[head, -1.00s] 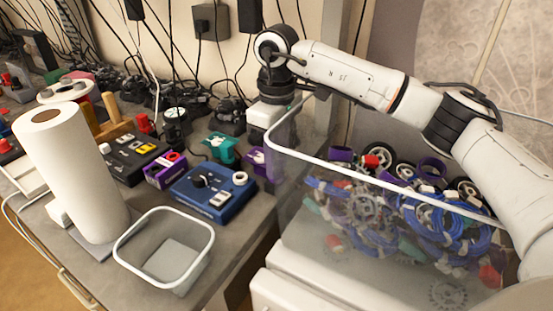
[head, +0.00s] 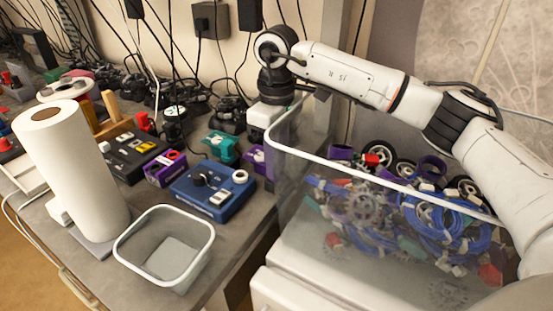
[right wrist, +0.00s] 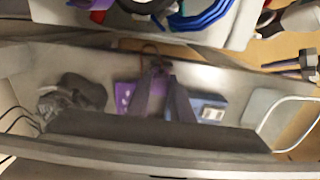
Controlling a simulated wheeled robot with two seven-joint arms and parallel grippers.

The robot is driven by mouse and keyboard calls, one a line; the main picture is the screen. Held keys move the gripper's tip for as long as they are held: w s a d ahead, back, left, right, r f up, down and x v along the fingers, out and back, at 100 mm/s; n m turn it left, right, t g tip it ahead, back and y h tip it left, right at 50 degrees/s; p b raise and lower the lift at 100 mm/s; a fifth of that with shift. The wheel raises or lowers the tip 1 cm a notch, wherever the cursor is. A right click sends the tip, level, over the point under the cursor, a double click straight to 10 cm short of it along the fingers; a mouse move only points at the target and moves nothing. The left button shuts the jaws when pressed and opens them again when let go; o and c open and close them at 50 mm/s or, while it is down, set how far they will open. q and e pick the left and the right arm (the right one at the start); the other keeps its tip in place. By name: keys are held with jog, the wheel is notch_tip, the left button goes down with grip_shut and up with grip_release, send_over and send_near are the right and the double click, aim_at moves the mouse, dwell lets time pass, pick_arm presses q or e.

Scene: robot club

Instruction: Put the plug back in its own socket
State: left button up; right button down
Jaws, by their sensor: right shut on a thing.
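My right gripper (right wrist: 162,72) points down over the workbench in the right wrist view, its two dark fingers closed together at the tips. It is shut on a small dark piece (right wrist: 160,64), which I take for the plug; it is blurred and mostly hidden. A thin brown cord (right wrist: 148,48) curves beside it. In the head view my right arm reaches from the right to the bench's right end, with the fingertips hidden. Black wall sockets (head: 208,20) show at the top; I cannot tell which one is the plug's own. My left gripper is out of view.
A purple box (right wrist: 125,97) and a blue box (right wrist: 208,106) lie by the fingers. A clear bin (head: 330,158) full of parts stands right of the bench.

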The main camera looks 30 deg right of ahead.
jog(key=shift+f, duration=0.15)
jog(key=c, duration=1.5)
grip_release()
notch_tip(320, 180, up, 9)
jog(key=shift+r, duration=0.15)
jog(key=shift+r+p, duration=0.5)
jog(key=shift+r, duration=0.05)
